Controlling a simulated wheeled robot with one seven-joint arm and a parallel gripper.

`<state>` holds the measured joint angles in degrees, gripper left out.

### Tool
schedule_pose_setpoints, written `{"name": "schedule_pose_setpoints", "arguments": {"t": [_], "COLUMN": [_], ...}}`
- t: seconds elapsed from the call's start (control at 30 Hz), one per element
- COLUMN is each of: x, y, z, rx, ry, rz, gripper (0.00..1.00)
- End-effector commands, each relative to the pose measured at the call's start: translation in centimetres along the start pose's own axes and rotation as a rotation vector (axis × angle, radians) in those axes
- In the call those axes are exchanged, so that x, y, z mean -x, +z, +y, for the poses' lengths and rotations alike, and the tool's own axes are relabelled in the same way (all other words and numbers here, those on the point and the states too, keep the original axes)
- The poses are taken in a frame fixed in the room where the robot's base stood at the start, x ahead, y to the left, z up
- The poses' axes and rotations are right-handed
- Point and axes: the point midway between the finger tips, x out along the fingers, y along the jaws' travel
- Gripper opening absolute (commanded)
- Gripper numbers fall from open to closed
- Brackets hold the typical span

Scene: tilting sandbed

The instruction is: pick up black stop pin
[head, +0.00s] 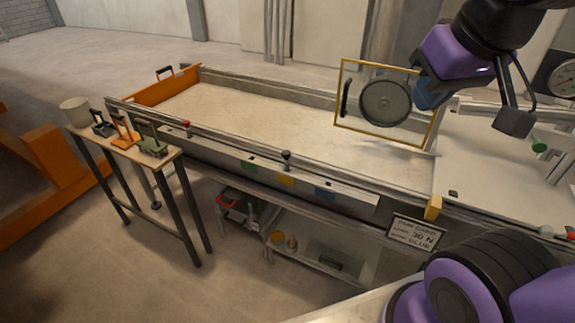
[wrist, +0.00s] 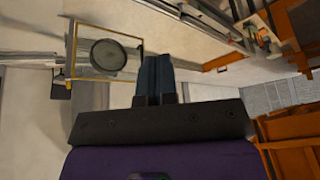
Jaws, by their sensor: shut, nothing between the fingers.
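A black stop pin (head: 286,157) with a round knob stands upright on the front rail of the sandbed (head: 262,125), near the rail's middle in the head view. I cannot make it out surely in the wrist view. My gripper (head: 428,97) is high at the right, well apart from the pin and beside the yellow-framed clear panel. In the wrist view its two blue fingers (wrist: 155,62) lie together, shut and empty.
The yellow-framed panel (head: 344,132) with a round dark disc stands over the bed's right part. A red-topped pin (head: 187,124) is on the rail to the left. A small table (head: 168,158) with several tools stands at left. A card (head: 413,233) hangs at front right.

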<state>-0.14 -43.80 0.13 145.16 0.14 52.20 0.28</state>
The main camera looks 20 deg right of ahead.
Motion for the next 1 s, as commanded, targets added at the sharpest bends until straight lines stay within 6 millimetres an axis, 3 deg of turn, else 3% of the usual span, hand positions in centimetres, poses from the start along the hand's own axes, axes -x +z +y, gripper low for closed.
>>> {"name": "schedule_pose_setpoints", "arguments": {"t": [0.27,0.4,0.53,0.77,1.0], "x": [0.0,-0.2,-1.2,-4.9,-10.1], "y": [0.0,-0.5,-2.2,-7.2,-11.8], "z": [0.0,0.0,-0.1,-0.4,-0.7], "rx": [0.0,0.01,0.056,0.198,0.354], "ry": [0.0,0.007,0.031,0.075,0.079], "rz": [0.0,-0.006,-0.027,-0.083,-0.142], "gripper": [0.02,0.34,0.62,0.62,0.62]}}
